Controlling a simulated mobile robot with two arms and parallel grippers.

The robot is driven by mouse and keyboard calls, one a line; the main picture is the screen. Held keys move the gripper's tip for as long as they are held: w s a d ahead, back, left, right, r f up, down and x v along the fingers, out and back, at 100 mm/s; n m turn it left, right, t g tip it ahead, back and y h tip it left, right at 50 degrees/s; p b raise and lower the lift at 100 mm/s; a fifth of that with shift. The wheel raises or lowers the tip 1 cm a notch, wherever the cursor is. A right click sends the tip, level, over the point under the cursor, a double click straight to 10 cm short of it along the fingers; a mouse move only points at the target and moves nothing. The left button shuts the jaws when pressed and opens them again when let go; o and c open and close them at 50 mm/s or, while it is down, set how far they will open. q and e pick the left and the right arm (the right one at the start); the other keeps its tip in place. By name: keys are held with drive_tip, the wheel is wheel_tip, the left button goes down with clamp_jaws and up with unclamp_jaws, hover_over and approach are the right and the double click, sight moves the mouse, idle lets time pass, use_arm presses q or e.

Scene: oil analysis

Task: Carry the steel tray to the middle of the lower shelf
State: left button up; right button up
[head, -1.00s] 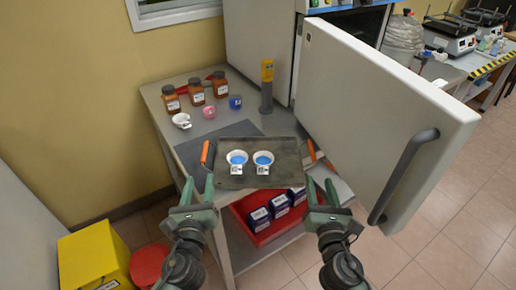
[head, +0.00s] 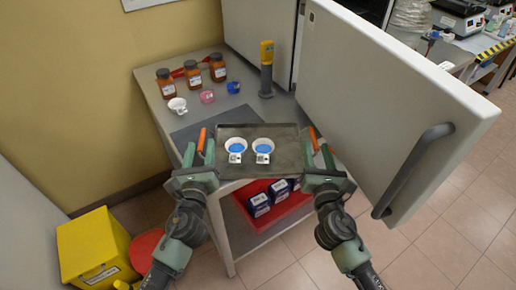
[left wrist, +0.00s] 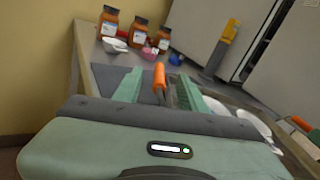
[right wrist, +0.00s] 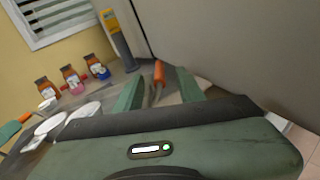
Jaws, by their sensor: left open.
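The dark steel tray (head: 288,150) lies at the front of the bench, with an orange handle on its left (head: 201,141) and right (head: 314,139). Two white cups (head: 235,146) (head: 263,146) with blue contents stand on it. My left gripper (head: 198,153) is open, its fingers on either side of the left handle, which also shows in the left wrist view (left wrist: 159,78). My right gripper (head: 318,154) is open around the right handle, also in the right wrist view (right wrist: 158,72). The lower shelf (head: 239,238) shows partly below the bench top.
A red bin (head: 283,217) with blue boxes (head: 259,204) takes up part of the lower shelf. Brown bottles (head: 192,74), small cups (head: 177,104) and a yellow-topped grey post (head: 266,75) stand on the bench. An open white door (head: 370,90) is close on the right. A yellow box (head: 92,248) stands at lower left.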

sight(201, 138)
use_arm(q)
drive_tip(key=shift+w, duration=2.1)
use_arm(e)
drive_tip(key=shift+w+a, duration=0.1)
drive_tip(key=shift+w, duration=2)
use_arm(q)
drive_tip(key=shift+a, duration=0.1)
clamp_jaws()
use_arm(e)
clamp_jaws()
use_arm(q)
drive_tip(key=shift+a+f, duration=0.15)
drive_tip(key=shift+f, duration=0.05)
use_arm(e)
drive_tip(key=shift+d, duration=0.3)
use_arm(q)
drive_tip(key=shift+r, duration=0.1)
